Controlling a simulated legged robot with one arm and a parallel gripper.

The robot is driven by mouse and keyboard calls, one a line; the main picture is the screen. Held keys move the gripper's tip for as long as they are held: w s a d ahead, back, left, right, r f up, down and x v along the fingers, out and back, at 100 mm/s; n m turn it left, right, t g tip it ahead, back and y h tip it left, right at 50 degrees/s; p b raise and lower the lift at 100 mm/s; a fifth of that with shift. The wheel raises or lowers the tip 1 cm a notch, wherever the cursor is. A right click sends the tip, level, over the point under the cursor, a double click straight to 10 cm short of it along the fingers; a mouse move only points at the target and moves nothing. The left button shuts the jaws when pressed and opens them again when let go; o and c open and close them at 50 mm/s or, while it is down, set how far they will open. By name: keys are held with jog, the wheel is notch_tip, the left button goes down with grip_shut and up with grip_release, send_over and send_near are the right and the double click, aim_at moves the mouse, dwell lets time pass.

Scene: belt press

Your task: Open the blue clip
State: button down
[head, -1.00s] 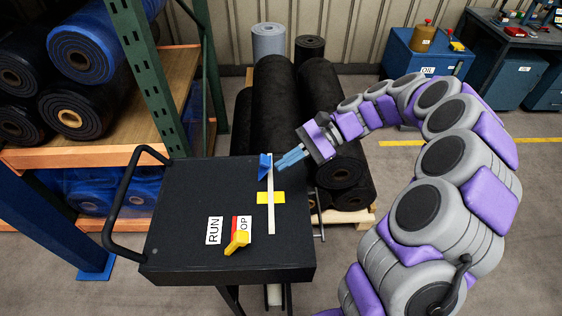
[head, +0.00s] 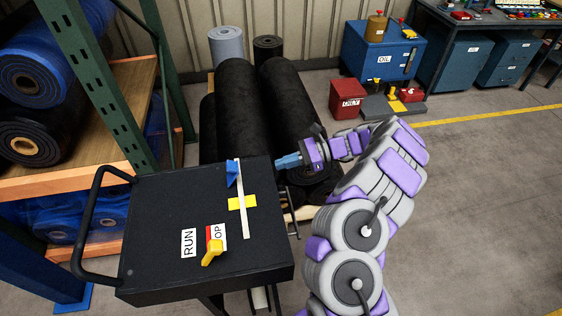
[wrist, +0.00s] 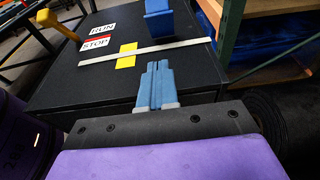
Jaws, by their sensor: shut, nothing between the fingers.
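The blue clip (head: 232,172) stands at the back edge of the black panel, beside the far end of a white strip (head: 240,215). In the wrist view the clip (wrist: 159,22) rises just beyond the strip, straight ahead of my fingers; its top is cut off by the frame edge. I cannot tell whether it is open or closed. My gripper (head: 277,162) is to the right of the clip, apart from it, near the panel's right edge. In the wrist view its blue fingers (wrist: 157,68) are together with nothing between them.
The black panel (head: 150,220) carries a yellow tape cross-piece (head: 251,202), RUN and STOP labels and a yellow lever (head: 212,252). A black handle (head: 88,215) is on its left. Black rolls (head: 290,110) lie behind. A shelf with blue rolls is at left.

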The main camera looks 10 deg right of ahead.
aim_at(238, 170)
jog(key=b+x, duration=0.1)
jog(key=x, duration=0.6)
jog(key=shift+s, duration=0.1)
jog(key=a, duration=0.1)
jog(key=a+r, duration=0.1)
jog(key=shift+a+r, duration=0.35)
jog(key=shift+a, duration=0.05)
jog(key=shift+a+r+b, duration=0.25)
jog(key=shift+a+b, duration=0.05)
jog(key=shift+a, duration=0.05)
jog(key=shift+r, duration=0.15)
jog(key=shift+r+p, duration=0.15)
jog(key=shift+p, duration=0.4)
jog(key=shift+a+h, duration=0.15)
jog(key=shift+h, duration=0.15)
